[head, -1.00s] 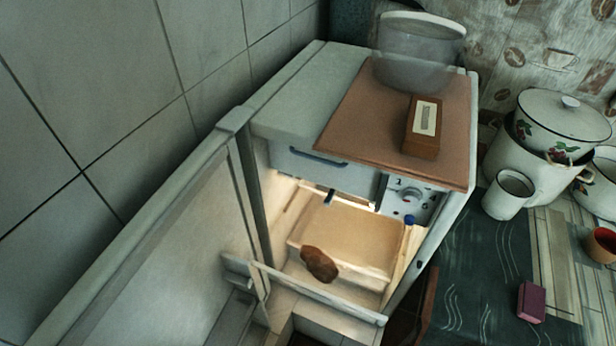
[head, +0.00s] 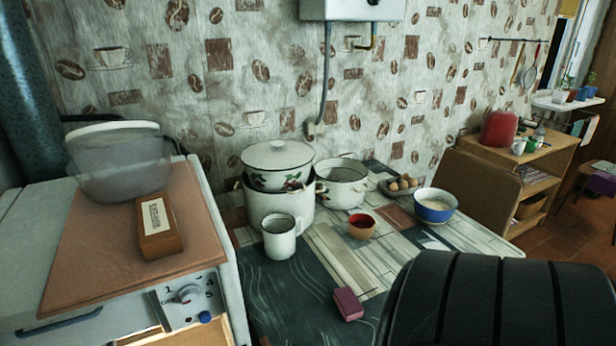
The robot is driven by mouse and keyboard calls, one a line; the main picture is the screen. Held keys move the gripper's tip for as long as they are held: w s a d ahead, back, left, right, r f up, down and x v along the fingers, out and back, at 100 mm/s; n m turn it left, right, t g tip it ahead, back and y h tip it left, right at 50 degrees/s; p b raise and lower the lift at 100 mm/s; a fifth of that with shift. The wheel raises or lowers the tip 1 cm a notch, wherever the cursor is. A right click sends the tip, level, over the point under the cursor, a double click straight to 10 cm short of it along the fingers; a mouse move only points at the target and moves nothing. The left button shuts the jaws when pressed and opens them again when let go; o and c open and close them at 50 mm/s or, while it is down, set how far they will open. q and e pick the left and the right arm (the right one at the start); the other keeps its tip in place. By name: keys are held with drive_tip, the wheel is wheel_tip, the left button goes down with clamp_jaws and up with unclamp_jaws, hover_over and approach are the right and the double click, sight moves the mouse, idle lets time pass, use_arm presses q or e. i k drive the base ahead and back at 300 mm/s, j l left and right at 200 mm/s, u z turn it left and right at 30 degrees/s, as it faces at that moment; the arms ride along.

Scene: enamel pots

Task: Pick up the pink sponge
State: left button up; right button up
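The pink sponge (head: 348,304) is a small purple-pink block. It lies on the dark patterned part of the table covering (head: 283,297), near the front of the table, in the lower middle of the head view. Nothing touches it. A black ribbed part of my own body fills the lower right, to the right of the sponge, and hides the table there. Neither gripper shows.
A white mug (head: 279,238), a red-brown cup (head: 361,227) and enamel pots (head: 279,197) stand behind the sponge. A blue bowl (head: 435,206) and eggs (head: 404,183) are farther right.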

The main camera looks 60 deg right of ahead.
sight(346, 302)
drive_tip(key=z, duration=2.25)
drive_tip(key=u, duration=1.4)
drive_tip(key=z, duration=1.4)
drive_tip(key=u, duration=0.5)
drive_tip(key=i+l+u, duration=0.2)
drive_tip(key=l, duration=0.25)
drive_tip(key=i+l+u, duration=0.2)
drive_tip(key=l, duration=0.25)
drive_tip(key=l+u, duration=0.2)
drive_tip(key=l, duration=0.3)
drive_tip(key=l+u, duration=0.15)
drive_tip(key=l, duration=0.35)
drive_tip(key=i, duration=0.1)
